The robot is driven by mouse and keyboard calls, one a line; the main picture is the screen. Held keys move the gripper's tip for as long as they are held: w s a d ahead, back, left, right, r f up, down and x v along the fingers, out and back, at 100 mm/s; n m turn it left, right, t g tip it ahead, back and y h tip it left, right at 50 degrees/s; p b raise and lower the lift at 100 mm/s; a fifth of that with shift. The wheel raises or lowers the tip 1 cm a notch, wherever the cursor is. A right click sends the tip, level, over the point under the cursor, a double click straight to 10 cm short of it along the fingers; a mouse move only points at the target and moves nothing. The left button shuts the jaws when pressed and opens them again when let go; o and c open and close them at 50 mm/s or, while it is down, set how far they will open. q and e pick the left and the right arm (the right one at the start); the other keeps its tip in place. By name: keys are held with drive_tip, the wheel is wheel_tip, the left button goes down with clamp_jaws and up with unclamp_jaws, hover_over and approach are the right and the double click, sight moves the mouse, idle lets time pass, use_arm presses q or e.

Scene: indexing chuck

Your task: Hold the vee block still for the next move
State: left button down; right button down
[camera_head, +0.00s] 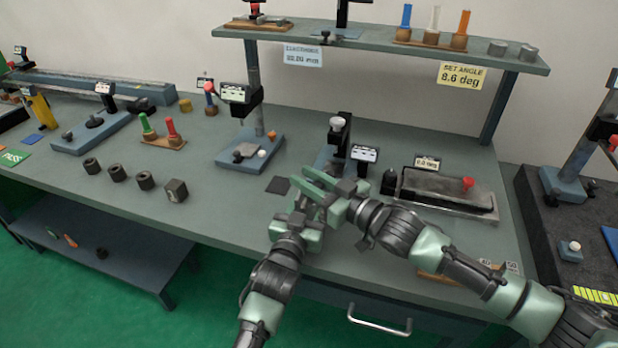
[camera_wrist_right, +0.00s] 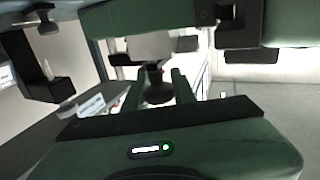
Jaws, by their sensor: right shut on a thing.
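My right gripper (camera_head: 313,184) reaches in from the right above the bench, with its long green fingers pointing left. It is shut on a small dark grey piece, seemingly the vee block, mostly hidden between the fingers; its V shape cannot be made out. In the right wrist view a pale grey block (camera_wrist_right: 150,46) and a dark rounded part show between the green fingers. My left gripper (camera_head: 298,218) comes up from below, close beside the right fingers. Its fingertips overlap the right hand, so its opening and any contact with the piece are unclear.
Behind the hands stands a gauge with a small display (camera_head: 364,154). To the right is a grey plate fixture (camera_head: 440,190) with a red knob. A shelf (camera_head: 390,43) overhangs the back.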

use_arm(q)
drive_tip(key=shift+f, duration=0.35)
use_arm(e)
drive_tip(key=shift+s+a, duration=0.2)
drive_tip(key=shift+a, duration=0.05)
drive_tip(key=c, duration=1.2)
unclamp_jaws()
drive_tip(key=shift+o, duration=0.2)
drive_tip(key=shift+w+d, duration=0.1)
drive_tip(key=shift+d, duration=0.2)
drive_tip(key=v, duration=1.1)
drive_tip(key=shift+s+d, duration=0.3)
